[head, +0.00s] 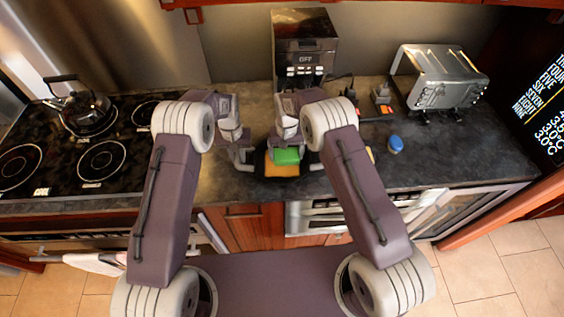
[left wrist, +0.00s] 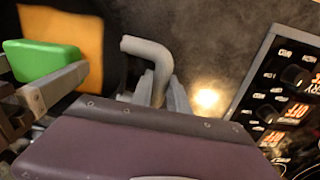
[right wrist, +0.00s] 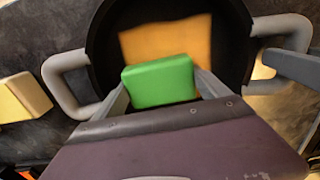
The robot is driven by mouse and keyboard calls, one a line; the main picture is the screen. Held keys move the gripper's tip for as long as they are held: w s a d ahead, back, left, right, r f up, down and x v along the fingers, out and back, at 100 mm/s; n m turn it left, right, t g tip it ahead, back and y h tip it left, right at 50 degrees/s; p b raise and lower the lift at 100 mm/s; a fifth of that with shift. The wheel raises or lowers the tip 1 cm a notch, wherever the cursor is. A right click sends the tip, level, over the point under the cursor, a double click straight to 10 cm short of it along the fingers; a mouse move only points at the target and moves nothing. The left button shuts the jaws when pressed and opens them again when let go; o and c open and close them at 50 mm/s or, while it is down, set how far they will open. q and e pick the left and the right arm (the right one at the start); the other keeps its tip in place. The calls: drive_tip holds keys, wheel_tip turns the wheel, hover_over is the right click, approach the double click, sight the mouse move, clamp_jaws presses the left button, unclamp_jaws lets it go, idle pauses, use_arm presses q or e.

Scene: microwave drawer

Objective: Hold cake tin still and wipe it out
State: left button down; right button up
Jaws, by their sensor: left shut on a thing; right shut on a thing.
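The cake tin (right wrist: 240,60) is a round black tin with grey loop handles, standing on the dark counter. It also shows in the head view (head: 291,170). An orange patch (right wrist: 168,40) lies inside it. My left gripper (left wrist: 160,95) is shut on the tin's grey handle (left wrist: 146,50), on the left side in the head view. My right gripper (right wrist: 160,88) is shut on a green sponge (right wrist: 158,81) and holds it over the tin, in front of the orange patch. I cannot tell whether the sponge touches the tin's floor.
A stove (head: 100,125) with a kettle (head: 85,110) is at the left. A coffee machine (head: 305,45) stands behind the tin and a toaster (head: 443,78) at the back right.

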sight(275, 154)
drive_tip(key=shift+w+a, duration=0.1)
drive_tip(key=shift+a, duration=1.85)
drive_tip(key=shift+d+f, duration=0.1)
drive_tip(key=shift+d, duration=1.15)
drive_tip(key=shift+s+d, duration=0.2)
drive_tip(key=shift+d, duration=0.95)
drive_tip(key=shift+w+a, duration=0.15)
drive_tip(key=shift+a, duration=2.25)
drive_tip(key=shift+d, duration=1.25)
drive_tip(key=shift+d, duration=1.1)
